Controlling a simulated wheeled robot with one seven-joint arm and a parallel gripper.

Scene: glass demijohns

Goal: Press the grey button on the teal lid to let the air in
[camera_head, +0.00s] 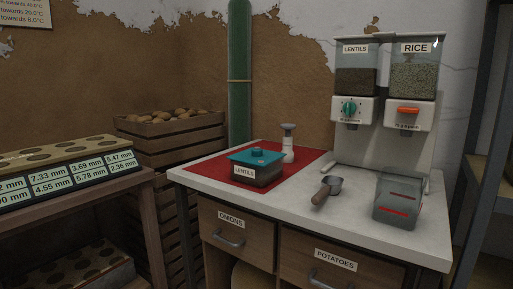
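The teal lid (270,158) sits on a dark see-through container (268,178) labelled "LENTILS". The container stands on a red mat (212,172) at the left of the white counter. A small round raised part (257,151) is on top of the lid. It looks teal to dark, and I cannot make out a grey button at this size. A small white pump-like device (288,148) with a grey top stands upright just behind and right of the container. My gripper is not in view.
A scoop (333,185) with a brown handle and a grey clear bin (398,201) stand to the right on the counter. A lentil and rice dispenser (384,110) rises behind them. A green pipe (239,70) and a potato crate (172,138) are behind left.

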